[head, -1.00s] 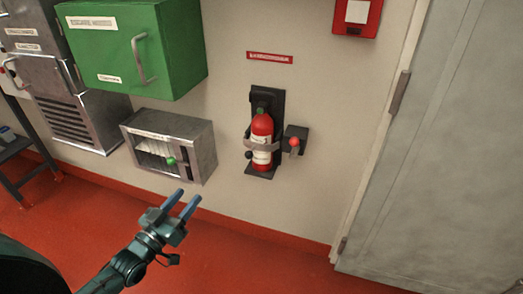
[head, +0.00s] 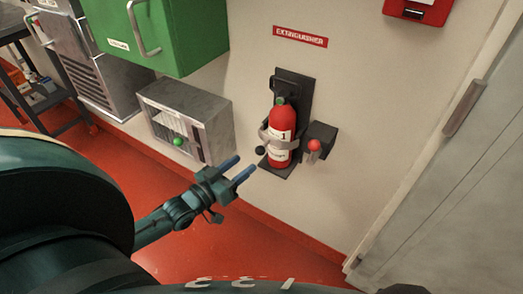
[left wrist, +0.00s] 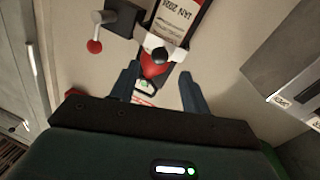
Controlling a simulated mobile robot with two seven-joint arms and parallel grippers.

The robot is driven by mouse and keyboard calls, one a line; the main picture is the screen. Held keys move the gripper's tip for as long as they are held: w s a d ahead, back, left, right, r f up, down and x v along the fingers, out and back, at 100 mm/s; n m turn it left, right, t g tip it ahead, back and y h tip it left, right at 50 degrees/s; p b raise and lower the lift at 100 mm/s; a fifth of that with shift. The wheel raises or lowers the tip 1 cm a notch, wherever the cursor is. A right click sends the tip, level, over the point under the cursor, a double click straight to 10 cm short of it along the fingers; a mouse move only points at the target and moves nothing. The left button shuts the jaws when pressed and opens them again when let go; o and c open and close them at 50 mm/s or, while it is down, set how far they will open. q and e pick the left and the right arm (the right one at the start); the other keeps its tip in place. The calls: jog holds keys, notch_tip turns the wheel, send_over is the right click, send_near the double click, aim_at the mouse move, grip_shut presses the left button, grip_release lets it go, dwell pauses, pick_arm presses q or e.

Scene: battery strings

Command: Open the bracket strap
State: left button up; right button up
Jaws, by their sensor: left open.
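The red fire extinguisher (head: 282,122) stands in a black wall bracket (head: 297,88). A grey bracket strap (head: 270,141) wraps around its lower body, with a black knob (head: 260,150) at its left side. To the right, a black box (head: 322,134) carries a red ball (head: 314,146). My left gripper (head: 245,165) is open and empty, just left of and below the knob. In the left wrist view the extinguisher label (left wrist: 172,20), strap (left wrist: 150,42) and black knob (left wrist: 160,55) appear beyond the open fingers (left wrist: 160,84). My right gripper is not in view.
A grey metal box (head: 190,112) with a green knob (head: 178,141) is mounted left of the bracket, beneath a green cabinet (head: 165,35). A grey door (head: 455,200) stands at the right. The red floor below the bracket is clear.

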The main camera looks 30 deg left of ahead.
aim_at(257, 154)
pick_arm(q)
jog(key=x, duration=0.8)
jog(key=shift+w+b, duration=0.1)
jog(key=shift+b, duration=0.25)
grip_shut()
